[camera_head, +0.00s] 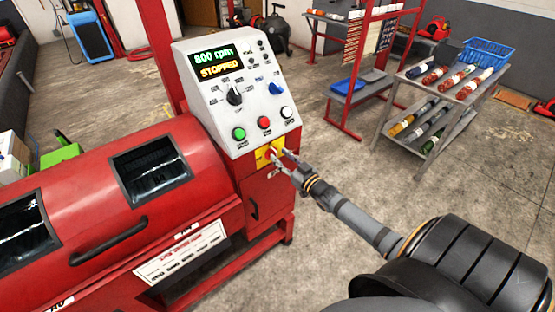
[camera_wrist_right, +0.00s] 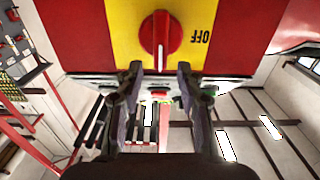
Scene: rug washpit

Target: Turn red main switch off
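The red main switch (camera_wrist_right: 161,36) is a round rotary knob on a yellow plate (camera_wrist_right: 118,22) on the red machine. In the wrist view its pale pointer line runs along the picture's vertical, and "OFF" shows upside down to the right of the knob. In the head view the yellow plate (camera_head: 262,158) sits below the control panel, with the switch partly behind my gripper. My right gripper (camera_wrist_right: 160,72) is open, its two fingertips apart just short of the knob; in the head view it (camera_head: 278,155) points at the switch. My left gripper is not in view.
The control panel (camera_head: 225,100) above the switch reads "800 rpm STOPPED" and carries knobs and buttons. The red drum machine (camera_head: 90,190) fills the left. A shelf cart (camera_head: 400,85) with rolled rugs and a blue basket (camera_head: 483,53) stands at back right. The floor between is clear.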

